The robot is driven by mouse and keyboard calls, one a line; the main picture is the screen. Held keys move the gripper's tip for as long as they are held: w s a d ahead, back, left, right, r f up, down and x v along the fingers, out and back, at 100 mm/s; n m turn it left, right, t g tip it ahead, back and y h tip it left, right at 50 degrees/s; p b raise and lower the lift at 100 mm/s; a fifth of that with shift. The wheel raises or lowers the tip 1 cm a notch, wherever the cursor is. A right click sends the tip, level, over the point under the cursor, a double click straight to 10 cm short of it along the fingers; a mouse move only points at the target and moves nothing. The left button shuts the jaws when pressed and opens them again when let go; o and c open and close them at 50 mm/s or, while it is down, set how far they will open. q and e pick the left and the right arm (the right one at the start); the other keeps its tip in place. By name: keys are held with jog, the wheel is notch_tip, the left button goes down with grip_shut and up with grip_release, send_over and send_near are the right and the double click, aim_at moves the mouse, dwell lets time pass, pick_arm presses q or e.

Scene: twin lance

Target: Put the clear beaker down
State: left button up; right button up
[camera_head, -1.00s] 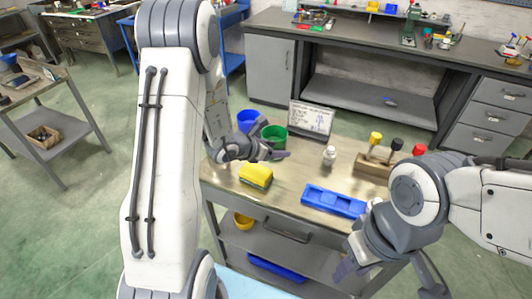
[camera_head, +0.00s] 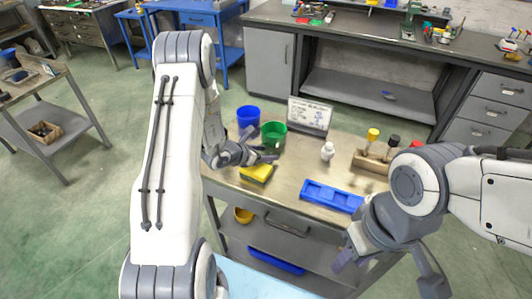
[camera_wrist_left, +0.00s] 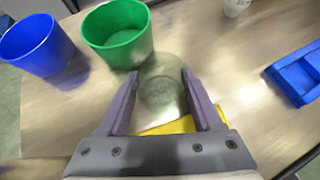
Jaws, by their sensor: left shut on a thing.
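The clear beaker (camera_wrist_left: 158,92) is see-through. In the left wrist view it stands between the two fingers of my left gripper (camera_wrist_left: 160,92), which are shut on it. In the head view, my left gripper (camera_head: 266,154) is over the workbench, just above and behind the yellow sponge-like block (camera_head: 257,173). The beaker is hard to make out there. Whether its base touches the bench is not clear.
A green bin (camera_head: 273,135) and a blue bin (camera_head: 248,118) stand close behind my left gripper. The bench middle is clear.

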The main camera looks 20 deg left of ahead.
pick_arm(q)
jog(key=shift+f, duration=0.25)
jog(key=o, duration=1.3)
jog(key=shift+r, duration=0.1)
jog(key=shift+o, duration=0.2)
jog(key=shift+r, duration=0.1)
